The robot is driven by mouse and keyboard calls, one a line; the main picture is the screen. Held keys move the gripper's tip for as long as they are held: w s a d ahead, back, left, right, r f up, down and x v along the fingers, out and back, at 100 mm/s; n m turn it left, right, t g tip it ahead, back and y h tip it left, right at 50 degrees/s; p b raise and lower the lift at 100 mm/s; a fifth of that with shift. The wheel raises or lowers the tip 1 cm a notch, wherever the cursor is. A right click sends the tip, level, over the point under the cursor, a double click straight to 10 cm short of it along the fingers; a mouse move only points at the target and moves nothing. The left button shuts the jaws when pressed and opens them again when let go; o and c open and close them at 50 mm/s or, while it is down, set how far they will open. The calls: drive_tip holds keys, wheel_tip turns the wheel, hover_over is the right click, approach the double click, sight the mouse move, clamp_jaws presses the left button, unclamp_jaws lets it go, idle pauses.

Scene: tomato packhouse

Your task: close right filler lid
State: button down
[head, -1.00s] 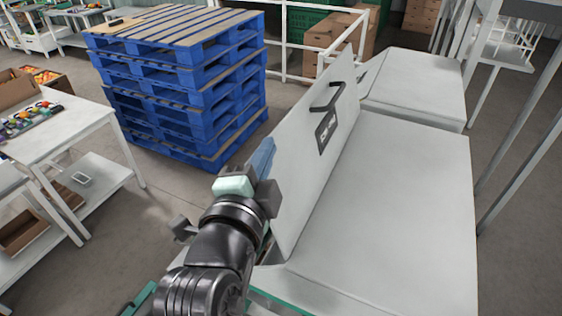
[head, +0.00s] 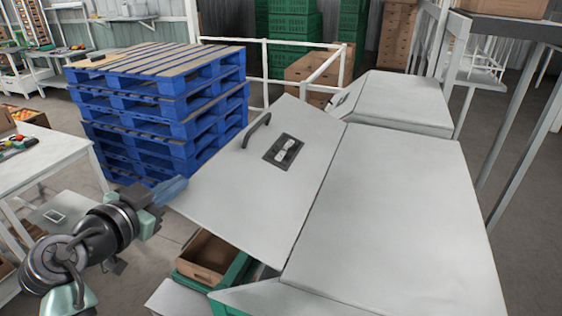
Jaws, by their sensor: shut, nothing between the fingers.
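The filler lid (head: 235,190) is a flat white panel with a dark handle (head: 257,130) and a dark plate with pale markings (head: 283,150). It is hinged along the white filler housing (head: 390,200) and slopes down to the left, with its handle face up. A gap shows under its lower edge. My gripper (head: 172,190) is at the lid's left corner, with blue fingers shut and empty. I cannot tell whether the fingertips touch the lid.
A brown box (head: 207,258) in a green crate (head: 233,272) lies below the lid's front edge. A stack of blue pallets (head: 165,110) stands behind my gripper. A second white housing (head: 400,100) is at the back, and a white table (head: 50,150) is at left.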

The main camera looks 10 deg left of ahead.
drive_tip(key=d+f+n+h+b, duration=0.1)
drive_tip(key=f+n+b, duration=0.4)
drive_tip(key=f, duration=0.7)
drive_tip(key=d+f+n+h+b, duration=0.2)
drive_tip(key=f+n+b, duration=0.3)
drive_tip(key=f+b, duration=0.3)
drive_tip(key=shift+s+f+g+h, duration=0.3)
drive_tip(key=shift+s+f+h, duration=0.25)
drive_tip(key=shift+f, duration=1.8)
drive_tip(key=shift+w+d, duration=0.1)
drive_tip(key=shift+d, duration=0.05)
drive_tip(key=shift+r, duration=0.1)
